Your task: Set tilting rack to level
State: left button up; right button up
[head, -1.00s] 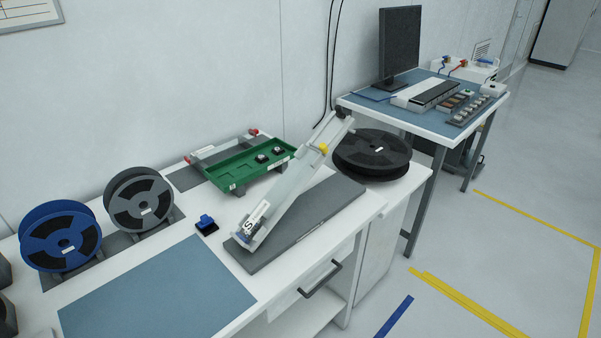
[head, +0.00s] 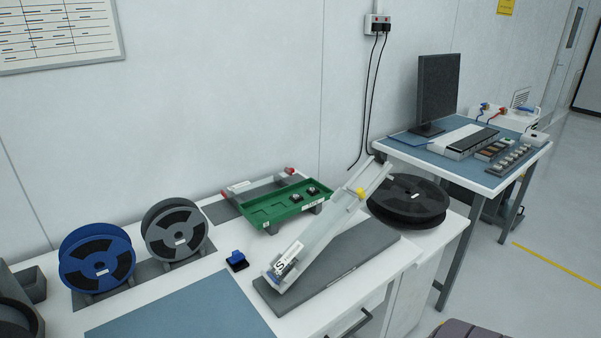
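The tilting rack (head: 322,231) stands on a dark grey base plate (head: 345,268) on the white bench. It is a long pale channel, clearly tilted, with its far right end raised and its near left end low on the base. A yellow part (head: 360,193) sits on its side near the raised end. A white label with dark lettering (head: 287,260) is at the low end. Neither of my grippers is in the head view.
A green tray (head: 270,212) stands behind the rack, and a small blue-topped block (head: 237,260) lies left of it. A black reel (head: 409,200) lies right of the raised end. Blue (head: 97,259) and grey (head: 174,230) reels stand at left. A blue mat (head: 185,318) lies in front.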

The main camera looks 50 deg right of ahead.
aim_at(370, 175)
jog(key=k+l+u, duration=0.15)
jog(key=l+u, duration=0.3)
jog(key=k+l+u, duration=0.25)
jog(key=l+u, duration=0.15)
jog(key=l, duration=0.15)
jog(key=k+l+u, duration=0.3)
jog(key=u, duration=0.15)
jog(key=k+l+u, duration=0.45)
jog(key=i+j, duration=0.1)
